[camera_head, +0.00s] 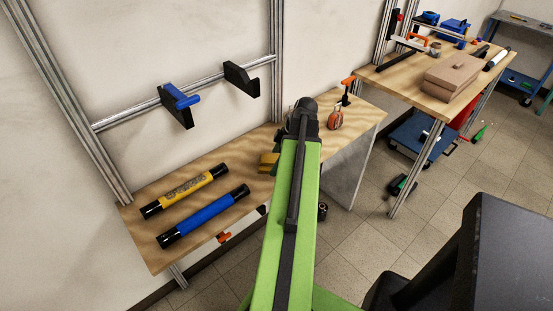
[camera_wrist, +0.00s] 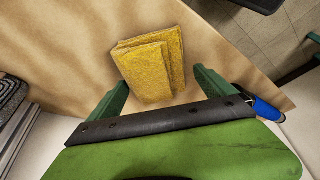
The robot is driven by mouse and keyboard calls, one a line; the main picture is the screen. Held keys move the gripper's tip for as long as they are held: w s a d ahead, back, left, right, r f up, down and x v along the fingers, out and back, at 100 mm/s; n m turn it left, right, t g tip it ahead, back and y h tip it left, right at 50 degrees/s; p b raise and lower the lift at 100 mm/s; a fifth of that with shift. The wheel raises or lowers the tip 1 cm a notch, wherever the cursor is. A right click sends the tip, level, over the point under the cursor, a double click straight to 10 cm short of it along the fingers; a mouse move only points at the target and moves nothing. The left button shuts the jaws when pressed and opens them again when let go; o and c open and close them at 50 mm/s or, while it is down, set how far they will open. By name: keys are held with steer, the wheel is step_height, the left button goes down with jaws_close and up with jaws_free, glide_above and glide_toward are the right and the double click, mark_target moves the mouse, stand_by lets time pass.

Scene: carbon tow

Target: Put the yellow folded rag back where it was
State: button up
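The yellow folded rag (camera_wrist: 150,68) lies on the wooden bench top (camera_wrist: 60,35) in the wrist view, just past my fingertips. In the head view only part of the rag (camera_head: 268,162) shows, left of my arm, which hides the rest. My gripper (camera_wrist: 163,88) has its two green fingers spread wide. The rag's near end lies in front of the gap between them, and I see no finger pressing on it. In the head view my gripper (camera_head: 281,148) is mostly hidden behind my arm.
A yellow tube (camera_head: 185,193) and a blue tube (camera_head: 204,215) lie on the bench's left part. An orange-red item (camera_head: 335,119) and an orange-handled clamp (camera_head: 347,90) stand right of my arm. Wall hooks (camera_head: 180,103) are above. A second table (camera_head: 408,83) stands at the back right.

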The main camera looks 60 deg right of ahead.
steer(key=shift+r, duration=0.1)
steer(key=shift+r+p, duration=0.3)
steer(key=shift+p, duration=0.1)
steer(key=p+v, duration=1)
steer(key=v, duration=0.1)
steer(key=shift+s+r+p, duration=0.2)
steer(key=shift+r+p, duration=0.05)
steer(key=shift+p, duration=0.05)
steer(key=shift+s, duration=0.1)
